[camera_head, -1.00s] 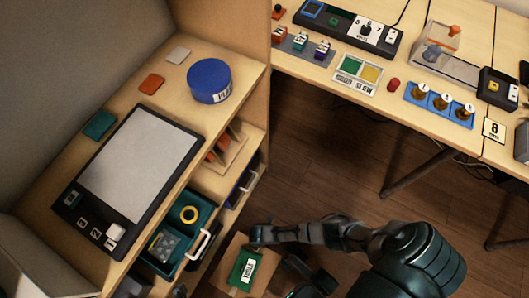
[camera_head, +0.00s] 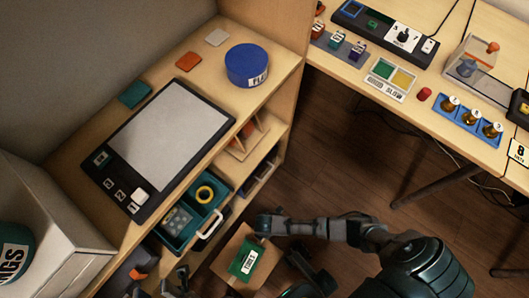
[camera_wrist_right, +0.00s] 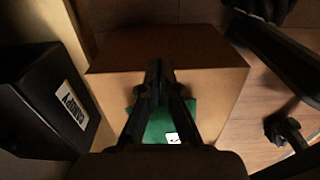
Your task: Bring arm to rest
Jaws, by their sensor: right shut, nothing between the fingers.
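My right arm comes in from the right of the head view. The head view shows the same box (camera_head: 226,272) and green item (camera_head: 244,258) beside the shelf, under the end of my right arm.
A wooden shelf holds a tablet-like panel (camera_head: 170,130) and a blue round container (camera_head: 247,64); a teal drawer (camera_head: 180,222) stands open below. A worktable (camera_head: 350,75) with devices is at the upper right. A black labelled box (camera_wrist_right: 35,105) stands left of the right gripper. Brown floor lies between.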

